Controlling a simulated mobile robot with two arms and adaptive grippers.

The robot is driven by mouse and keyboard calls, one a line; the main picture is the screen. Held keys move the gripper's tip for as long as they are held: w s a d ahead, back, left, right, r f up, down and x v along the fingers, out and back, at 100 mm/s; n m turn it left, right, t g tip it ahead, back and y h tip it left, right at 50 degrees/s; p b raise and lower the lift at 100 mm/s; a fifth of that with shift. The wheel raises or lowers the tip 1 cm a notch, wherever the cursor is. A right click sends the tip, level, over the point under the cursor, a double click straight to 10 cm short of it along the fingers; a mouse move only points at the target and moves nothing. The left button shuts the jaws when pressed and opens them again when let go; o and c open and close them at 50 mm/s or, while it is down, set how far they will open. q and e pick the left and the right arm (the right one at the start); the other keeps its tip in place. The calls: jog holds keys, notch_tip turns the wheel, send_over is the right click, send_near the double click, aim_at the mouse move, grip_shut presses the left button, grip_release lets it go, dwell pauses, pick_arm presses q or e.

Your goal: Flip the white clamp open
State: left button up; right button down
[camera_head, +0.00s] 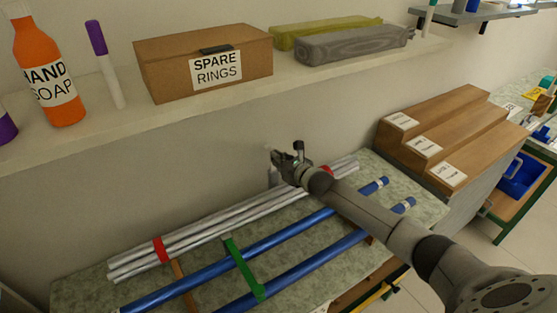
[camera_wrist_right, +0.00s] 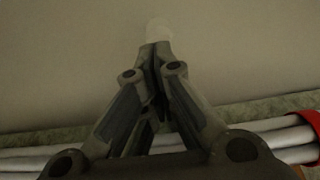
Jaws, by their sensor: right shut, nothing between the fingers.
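My right gripper (camera_head: 278,157) is over the back edge of the bench, close to the wall, with its arm reaching in from the lower right. In the right wrist view its fingers (camera_wrist_right: 157,58) are together, with nothing seen between them. A small pale, whitish piece (camera_wrist_right: 158,30) shows just beyond the fingertips against the wall. It may be part of the white clamp, but its shape is blurred. In the head view the gripper hides most of that spot, so I cannot tell whether the clamp is open or touched. My left gripper is not in view.
Silver rods (camera_head: 220,225) with red bands (camera_head: 161,250) lie along the back of the bench. Blue rods (camera_head: 300,265) lie in front, with a green strap (camera_head: 243,268) across them. A wall shelf (camera_head: 210,97) overhangs behind. A stepped wooden block (camera_head: 440,135) stands at the right.

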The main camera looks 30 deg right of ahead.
jog(key=shift+w+r, duration=0.3)
jog(key=shift+w, duration=0.3)
jog(key=shift+w+r, duration=0.25)
jog(key=shift+w, duration=0.35)
jog(key=shift+r, duration=0.15)
